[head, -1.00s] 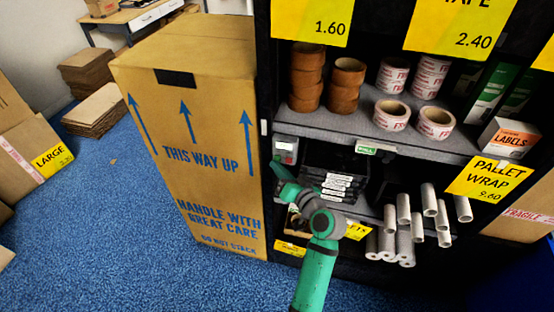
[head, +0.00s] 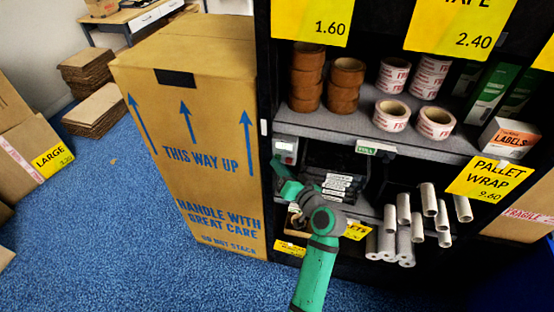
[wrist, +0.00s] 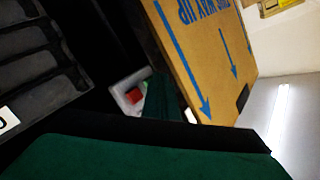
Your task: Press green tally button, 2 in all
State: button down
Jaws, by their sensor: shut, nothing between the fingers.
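A small pale grey box (head: 286,147) stands at the left end of the shelf bay below the tape rolls, beside the big carton. In the wrist view a pale box with a red button (wrist: 133,97) shows near the middle. My gripper (head: 277,164) is shut and empty, at the lower front of the grey box. I cannot tell whether it touches the box. A dark green part of my gripper covers the bottom of the wrist view.
A tall carton (head: 190,130) stands close on the left of the shelf. Dark bins with labelled items (head: 338,183) lie right of my gripper. Grey rolls (head: 403,210) stick out at lower right. Tape rolls (head: 392,115) sit on the shelf above. Blue floor (head: 110,230) is clear at left.

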dwell(0.5)
jog(key=shift+s+a, duration=0.15)
jog(key=shift+s, duration=0.65)
jog(key=shift+s+a, duration=0.2)
jog(key=shift+s, duration=0.6)
jog(key=shift+s+a, duration=0.2)
jog(key=shift+s, duration=0.65)
jog(key=shift+s+a, duration=0.2)
jog(key=shift+s, duration=0.6)
dwell(0.7)
jog(key=s, duration=0.3)
jog(key=shift+s+a, duration=0.35)
jog(key=shift+a, duration=0.05)
jog(key=shift+w, duration=0.1)
jog(key=w+d, duration=0.2)
jog(key=w, duration=0.6)
jog(key=shift+w, duration=0.2)
